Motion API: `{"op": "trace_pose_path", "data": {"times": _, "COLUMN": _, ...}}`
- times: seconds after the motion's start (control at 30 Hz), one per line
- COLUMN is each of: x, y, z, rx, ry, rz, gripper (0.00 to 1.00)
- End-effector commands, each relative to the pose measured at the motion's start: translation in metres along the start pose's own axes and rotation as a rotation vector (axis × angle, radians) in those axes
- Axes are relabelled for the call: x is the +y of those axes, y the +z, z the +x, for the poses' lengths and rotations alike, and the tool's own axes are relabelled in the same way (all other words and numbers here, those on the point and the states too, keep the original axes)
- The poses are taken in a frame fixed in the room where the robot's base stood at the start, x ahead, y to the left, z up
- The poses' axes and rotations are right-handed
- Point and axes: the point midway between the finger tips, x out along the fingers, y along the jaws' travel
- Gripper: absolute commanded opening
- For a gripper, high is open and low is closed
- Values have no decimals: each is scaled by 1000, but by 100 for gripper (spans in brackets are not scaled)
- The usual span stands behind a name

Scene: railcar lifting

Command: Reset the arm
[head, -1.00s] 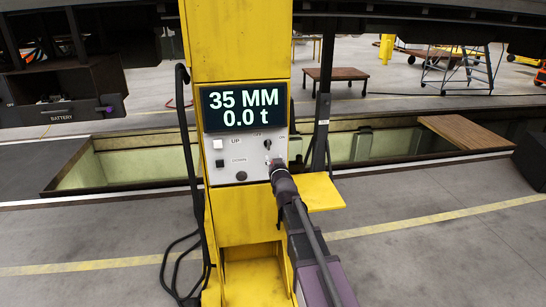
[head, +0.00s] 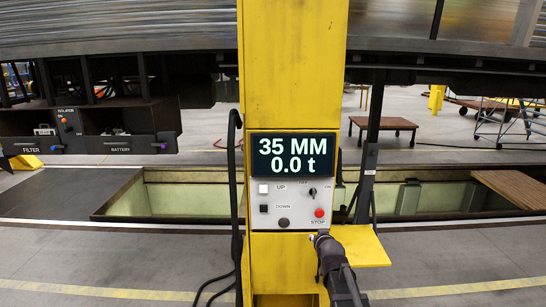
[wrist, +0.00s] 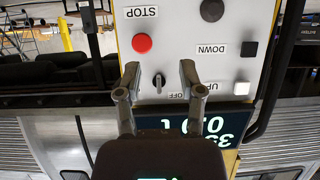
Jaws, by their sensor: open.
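My gripper (head: 322,238) is just below the lower right of the control panel (head: 262,218) in the head view, in front of the yellow lifting column (head: 292,70). In the wrist view, which is upside down, my gripper (wrist: 159,75) has its fingers spread apart and empty. The black rotary switch (wrist: 159,82) appears between them, with no visible contact. The red STOP button (head: 319,212) is uncovered. The white UP button (head: 264,189) and black DOWN button (head: 264,208) are at the panel's left. The display (head: 293,156) reads 35 MM and 0.0 t.
A yellow shelf (head: 360,248) juts out at the column's right. A black cable (head: 237,190) hangs at its left. Behind are an open pit (head: 160,195) and a railcar underside with battery and filter boxes (head: 110,145). The grey floor in front is clear.

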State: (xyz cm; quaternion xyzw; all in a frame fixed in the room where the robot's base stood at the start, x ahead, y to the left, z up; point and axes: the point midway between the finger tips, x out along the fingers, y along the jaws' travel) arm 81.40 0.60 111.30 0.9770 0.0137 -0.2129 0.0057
Motion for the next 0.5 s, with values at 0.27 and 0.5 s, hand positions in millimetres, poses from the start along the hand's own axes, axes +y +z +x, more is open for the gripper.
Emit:
{"op": "trace_pose_path", "data": {"times": 0.27, "x": -3, "y": 79, "z": -45, "rx": -350, "ry": -9, "rz": 5, "gripper": 50}}
{"op": "trace_pose_path", "data": {"times": 0.5, "x": -4, "y": 140, "z": -98, "rx": -654, "ry": -8, "rz": 14, "gripper": 50}}
